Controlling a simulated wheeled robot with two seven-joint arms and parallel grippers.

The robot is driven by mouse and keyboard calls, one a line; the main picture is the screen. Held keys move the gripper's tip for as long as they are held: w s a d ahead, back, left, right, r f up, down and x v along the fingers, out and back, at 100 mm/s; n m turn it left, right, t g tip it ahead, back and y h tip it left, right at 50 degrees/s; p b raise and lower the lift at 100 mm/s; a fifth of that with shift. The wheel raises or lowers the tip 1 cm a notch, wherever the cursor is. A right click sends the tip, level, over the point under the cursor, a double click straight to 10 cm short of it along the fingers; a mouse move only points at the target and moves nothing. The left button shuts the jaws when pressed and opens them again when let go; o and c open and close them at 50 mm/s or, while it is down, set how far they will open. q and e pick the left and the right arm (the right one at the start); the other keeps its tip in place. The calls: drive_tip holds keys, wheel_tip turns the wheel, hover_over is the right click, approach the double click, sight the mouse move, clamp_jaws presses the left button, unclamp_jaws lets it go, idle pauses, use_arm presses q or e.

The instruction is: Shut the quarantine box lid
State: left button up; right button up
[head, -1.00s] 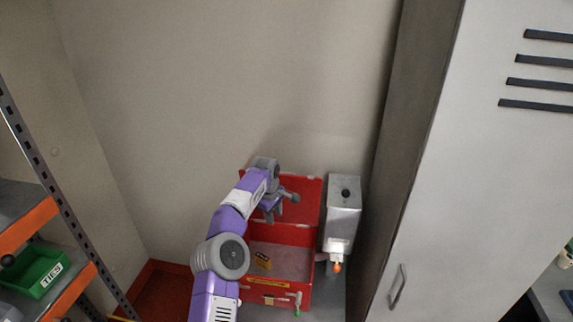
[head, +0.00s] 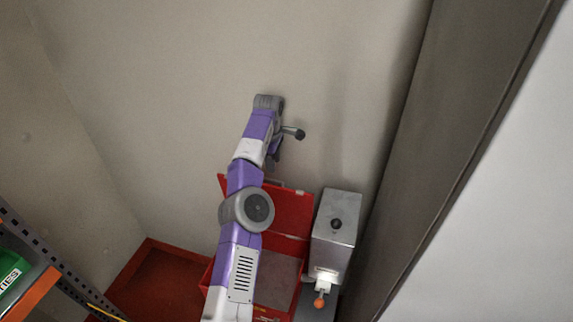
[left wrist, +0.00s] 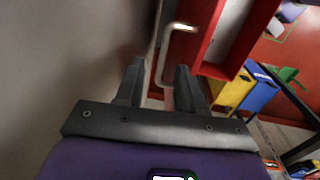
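The red quarantine box (head: 297,302) stands by the wall with its lid (head: 288,210) raised, leaning back towards the wall. My left arm covers much of the box's left side. My left gripper (head: 277,152) is above the lid's top edge, in front of the wall. In the left wrist view its two fingers (left wrist: 160,78) are apart and hold nothing. A pale bent handle (left wrist: 163,58) on the red lid (left wrist: 192,42) shows between and beyond the fingertips; I cannot tell whether they touch it. My right gripper is in neither view.
A grey metal dispenser (head: 338,225) with an orange tip stands right of the box, beside a tall grey cabinet (head: 440,170). A shelf with a green bin (head: 10,270) is at the left. Yellow (left wrist: 232,92) and blue (left wrist: 263,90) bins show in the wrist view.

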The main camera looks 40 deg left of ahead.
sight(273, 181)
use_arm(q)
wheel_tip(273, 181, down, 7)
drive_tip(key=b, duration=0.5)
drive_tip(key=shift+s+a, duration=0.1)
drive_tip(key=shift+a, duration=0.05)
clamp_jaws()
